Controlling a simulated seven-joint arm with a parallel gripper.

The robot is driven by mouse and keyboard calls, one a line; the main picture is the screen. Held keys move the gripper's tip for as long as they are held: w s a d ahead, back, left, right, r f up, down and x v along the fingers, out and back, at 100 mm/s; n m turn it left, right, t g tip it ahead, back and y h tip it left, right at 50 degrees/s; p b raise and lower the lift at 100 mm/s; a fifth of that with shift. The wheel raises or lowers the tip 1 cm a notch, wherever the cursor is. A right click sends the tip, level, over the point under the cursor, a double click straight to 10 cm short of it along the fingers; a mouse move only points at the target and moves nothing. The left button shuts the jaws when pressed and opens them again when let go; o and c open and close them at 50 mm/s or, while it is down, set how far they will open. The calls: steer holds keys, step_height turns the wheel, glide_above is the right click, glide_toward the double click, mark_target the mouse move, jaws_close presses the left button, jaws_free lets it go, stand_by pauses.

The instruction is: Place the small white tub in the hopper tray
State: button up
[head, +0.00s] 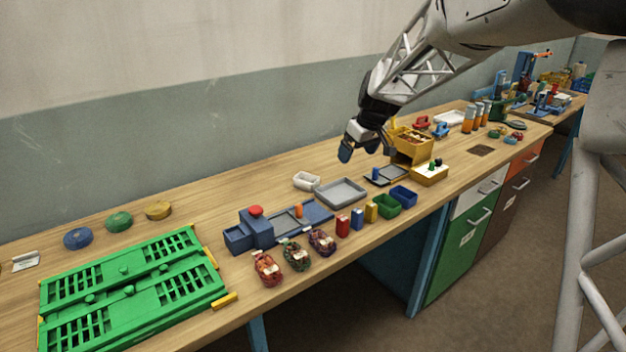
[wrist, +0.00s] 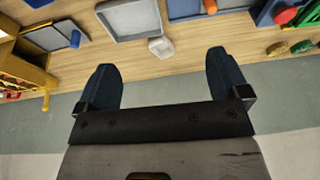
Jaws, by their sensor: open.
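The small white tub (head: 306,181) sits on the wooden bench, just behind and left of a grey tray (head: 341,193) in the head view. I cannot tell for sure whether this grey tray is the hopper tray. My gripper (head: 366,150) hangs above the bench, behind and to the right of the tub, open and empty. In the wrist view the tub (wrist: 161,47) lies ahead of the open jaws (wrist: 164,80), beside the grey tray (wrist: 131,20), and apart from both fingers.
A yellow hopper box (head: 411,145) stands right of my gripper. A blue press-like device (head: 256,228) with a red knob stands front left of the tub. Netted sacks (head: 295,255) and small coloured bins (head: 387,205) line the front edge. The bench behind the tub is clear.

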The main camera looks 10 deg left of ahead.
steer(key=w+a+f+n, duration=0.2)
steer(key=w+a+f, duration=0.45)
steer(key=w, duration=0.35)
steer(key=n+y, duration=0.1)
steer(key=n, duration=0.1)
glide_toward(306, 178)
steer(key=shift+s, duration=1.2)
steer(key=shift+f, duration=0.1)
steer(key=shift+x, duration=1.2)
steer(key=shift+s+a, duration=0.1)
steer(key=shift+a, duration=0.05)
steer(key=shift+x, duration=2.6)
steer(key=shift+s, duration=0.1)
